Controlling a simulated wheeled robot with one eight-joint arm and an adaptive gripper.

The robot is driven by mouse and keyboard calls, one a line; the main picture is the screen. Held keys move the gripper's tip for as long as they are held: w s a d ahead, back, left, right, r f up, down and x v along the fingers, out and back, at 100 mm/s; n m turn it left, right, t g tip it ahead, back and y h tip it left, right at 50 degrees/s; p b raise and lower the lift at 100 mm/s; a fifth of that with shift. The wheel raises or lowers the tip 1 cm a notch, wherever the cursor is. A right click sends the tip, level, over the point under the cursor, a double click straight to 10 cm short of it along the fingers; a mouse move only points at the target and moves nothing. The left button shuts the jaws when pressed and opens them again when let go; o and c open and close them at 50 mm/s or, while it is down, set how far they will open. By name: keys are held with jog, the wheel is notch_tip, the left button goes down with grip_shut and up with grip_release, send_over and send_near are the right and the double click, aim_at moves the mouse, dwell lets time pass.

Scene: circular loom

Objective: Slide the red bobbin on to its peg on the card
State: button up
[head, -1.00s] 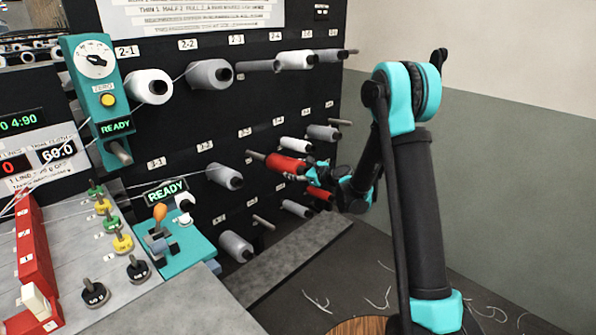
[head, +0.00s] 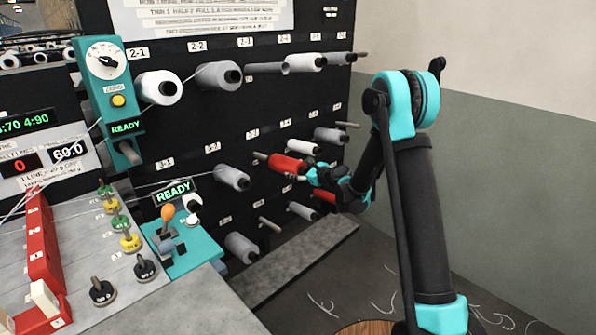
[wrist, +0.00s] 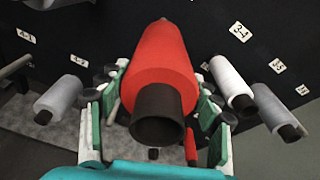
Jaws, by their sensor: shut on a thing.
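The red bobbin (head: 287,165) is held in my gripper (head: 316,174) in front of the dark card. In the wrist view the red bobbin (wrist: 158,70) lies between the two teal-and-white fingers (wrist: 160,110), with its black hollow near end toward me. A grey peg (head: 260,157) on the card shows at the bobbin's far left end, roughly in line with it. The bobbin hides the rest of the peg, and I cannot tell how far the peg goes inside it. My fingers are closed on the bobbin's sides.
White and grey bobbins stand on neighbouring pegs, including a white one (head: 303,147) just above. Another red bobbin (head: 325,195) sits below my gripper. A bare peg (head: 269,225) sticks out below left. A grey ledge (head: 295,260) runs beneath.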

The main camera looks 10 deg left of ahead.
aim_at(281, 164)
jog(key=shift+w, duration=0.1)
dwell(0.3)
jog(key=shift+r+x, duration=0.1)
jog(key=shift+x, duration=1.1)
jog(key=shift+r+x, duration=0.15)
jog(key=shift+x, duration=1.05)
jog(key=shift+a, duration=0.2)
jog(key=shift+r+x, duration=0.15)
jog(key=shift+x, duration=1.05)
jog(key=shift+r+x, duration=0.15)
jog(key=shift+x, duration=1.05)
jog(key=shift+w+a, duration=0.2)
jog(key=shift+a, duration=0.2)
jog(key=o, duration=1.9)
jog(key=shift+o, duration=0.2)
jog(key=shift+s+d, duration=0.1)
jog(key=shift+d, duration=0.05)
jog(key=v, duration=1.1)
jog(key=shift+s+d, duration=0.2)
jog(key=shift+d, duration=0.1)
